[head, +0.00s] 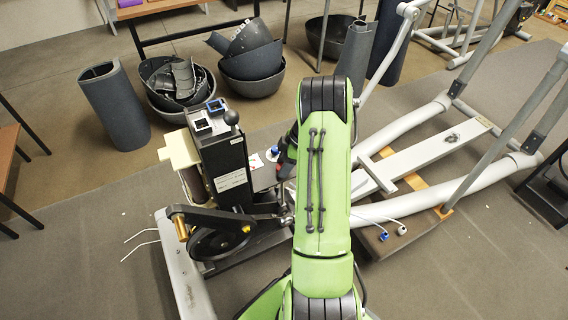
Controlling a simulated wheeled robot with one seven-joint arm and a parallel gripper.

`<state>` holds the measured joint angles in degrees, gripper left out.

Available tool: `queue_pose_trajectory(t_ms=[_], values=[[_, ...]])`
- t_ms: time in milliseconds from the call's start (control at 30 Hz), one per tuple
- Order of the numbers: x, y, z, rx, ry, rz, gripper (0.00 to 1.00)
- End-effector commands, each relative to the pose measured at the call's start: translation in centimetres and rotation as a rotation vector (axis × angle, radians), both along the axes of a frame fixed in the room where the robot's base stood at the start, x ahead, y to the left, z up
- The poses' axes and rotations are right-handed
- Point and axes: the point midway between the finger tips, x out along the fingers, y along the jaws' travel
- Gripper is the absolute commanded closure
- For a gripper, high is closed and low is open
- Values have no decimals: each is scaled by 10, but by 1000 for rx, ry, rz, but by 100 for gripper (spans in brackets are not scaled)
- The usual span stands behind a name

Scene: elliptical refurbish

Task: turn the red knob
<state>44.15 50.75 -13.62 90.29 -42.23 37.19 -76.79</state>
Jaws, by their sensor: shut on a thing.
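My green arm (325,200) reaches up the middle of the head view and bends down behind itself. My gripper (285,162) shows only in part, as a dark shape at the left edge of the arm, right of the black upright box. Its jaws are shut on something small. A small reddish patch shows at the jaws, which fits the red knob, but it is mostly hidden. How far the knob is turned cannot be seen.
The elliptical's grey frame tubes (425,215) fill the right. Dark bins (178,85) stand behind.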

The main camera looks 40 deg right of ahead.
Motion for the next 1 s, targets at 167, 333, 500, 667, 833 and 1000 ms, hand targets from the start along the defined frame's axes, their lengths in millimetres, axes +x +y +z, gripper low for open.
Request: queue_pose_trajectory(t_ms=[167, 333, 500, 667, 833, 1000], values=[[0, -1, -1, 0, 4, 165, 86], [1, -2, -1, 1, 5, 326, 86], [2, -2, -1, 0, 5, 487, 86], [3, -2, -1, 0, 5, 627, 86], [4, -2, -1, 1, 4, 754, 86], [4, -2, -1, 1, 5, 850, 86]])
